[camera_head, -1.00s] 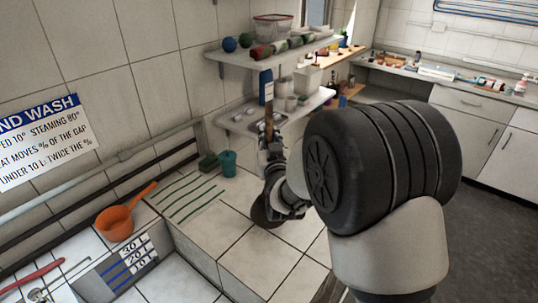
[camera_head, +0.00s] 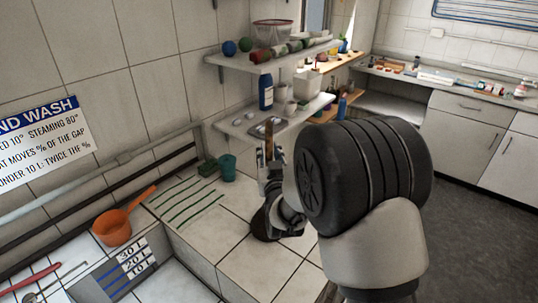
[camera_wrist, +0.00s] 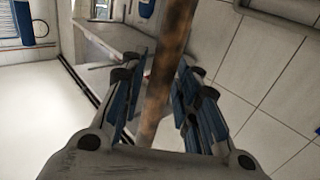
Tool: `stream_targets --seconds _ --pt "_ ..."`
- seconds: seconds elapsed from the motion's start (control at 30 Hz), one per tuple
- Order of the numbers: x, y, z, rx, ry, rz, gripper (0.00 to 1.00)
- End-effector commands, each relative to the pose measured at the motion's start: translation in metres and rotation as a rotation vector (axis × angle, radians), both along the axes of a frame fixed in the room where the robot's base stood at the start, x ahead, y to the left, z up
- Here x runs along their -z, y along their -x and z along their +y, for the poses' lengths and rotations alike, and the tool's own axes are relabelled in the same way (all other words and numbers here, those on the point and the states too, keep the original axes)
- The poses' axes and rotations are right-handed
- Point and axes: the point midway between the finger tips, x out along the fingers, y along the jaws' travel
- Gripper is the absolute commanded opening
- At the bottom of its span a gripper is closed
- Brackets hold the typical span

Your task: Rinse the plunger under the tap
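The cup is hidden there. I cannot make out a tap in these frames.
A teal cup (camera_head: 228,169) and a green block (camera_head: 207,167) stand by the wall. An orange ladle (camera_head: 113,227) lies left, beside a recessed basin with level marks (camera_head: 133,258). Shelves (camera_head: 265,62) with bottles and jars are behind; a counter (camera_head: 470,85) is at the right.

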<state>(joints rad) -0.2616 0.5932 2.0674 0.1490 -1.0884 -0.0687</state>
Motion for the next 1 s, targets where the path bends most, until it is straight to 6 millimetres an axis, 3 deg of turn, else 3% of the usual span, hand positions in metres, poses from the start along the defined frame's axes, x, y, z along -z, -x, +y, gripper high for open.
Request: stream_targets --seconds 0.5,1.0 --pt "-0.004 0.002 0.000 0.000 0.000 0.001 0.38" --pt "-0.003 0.100 -0.013 -0.001 0.000 0.001 0.38"
